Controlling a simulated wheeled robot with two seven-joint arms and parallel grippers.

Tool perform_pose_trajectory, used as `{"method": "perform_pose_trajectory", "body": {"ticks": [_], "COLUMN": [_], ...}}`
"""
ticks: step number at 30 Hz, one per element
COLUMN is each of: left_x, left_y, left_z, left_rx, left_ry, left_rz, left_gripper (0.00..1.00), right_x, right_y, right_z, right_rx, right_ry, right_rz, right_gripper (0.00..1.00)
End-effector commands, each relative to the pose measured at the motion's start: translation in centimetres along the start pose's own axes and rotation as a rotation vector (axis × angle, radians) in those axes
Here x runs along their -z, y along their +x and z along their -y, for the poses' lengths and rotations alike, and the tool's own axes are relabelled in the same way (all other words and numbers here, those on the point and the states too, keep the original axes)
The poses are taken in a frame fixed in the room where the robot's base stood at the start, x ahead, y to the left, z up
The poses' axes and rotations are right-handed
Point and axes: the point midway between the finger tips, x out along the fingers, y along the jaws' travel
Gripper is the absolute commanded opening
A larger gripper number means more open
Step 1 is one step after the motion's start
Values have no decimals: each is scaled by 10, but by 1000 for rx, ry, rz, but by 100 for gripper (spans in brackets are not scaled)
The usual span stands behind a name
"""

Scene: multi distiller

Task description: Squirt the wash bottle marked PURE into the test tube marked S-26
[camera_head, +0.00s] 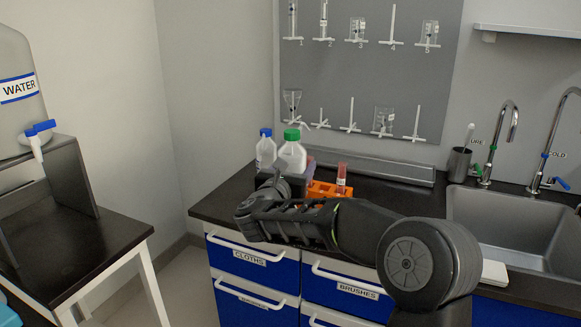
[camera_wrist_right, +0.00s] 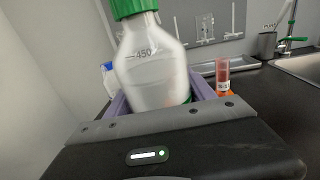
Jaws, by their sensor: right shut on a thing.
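A white wash bottle with a green cap (camera_head: 291,156) stands upright at the left end of the dark counter. In the right wrist view the green-capped bottle (camera_wrist_right: 150,72) shows a 450 graduation; no PURE mark is visible. My right gripper (camera_wrist_right: 157,98) is shut on this bottle, with its purple fingers on either side. In the head view my right arm hides the bottle's lower part. A test tube with reddish contents (camera_head: 341,175) stands in an orange rack (camera_head: 320,188), right of the bottle. My left gripper is not in view.
A blue-capped bottle (camera_head: 266,150) stands close on the left of the green-capped one. A grey pegboard (camera_head: 370,75) hangs behind. A sink (camera_head: 515,225) with taps is on the right. A WATER container (camera_head: 20,90) stands on the left table.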

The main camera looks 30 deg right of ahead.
Motion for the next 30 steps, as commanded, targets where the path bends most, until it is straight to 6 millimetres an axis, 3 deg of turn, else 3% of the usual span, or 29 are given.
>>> {"method": "perform_pose_trajectory", "body": {"ticks": [11,24,30], "left_x": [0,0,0], "left_y": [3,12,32], "left_z": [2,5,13], "left_rx": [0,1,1], "left_ry": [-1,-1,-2], "left_rz": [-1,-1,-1], "left_gripper": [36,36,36], "right_x": [10,53,66], "right_y": [0,0,0], "right_z": [-1,0,0], "right_rx": [-1,-1,-2], "right_ry": [-2,-2,0], "right_rz": [2,1,3], "right_gripper": [40,40,40]}}
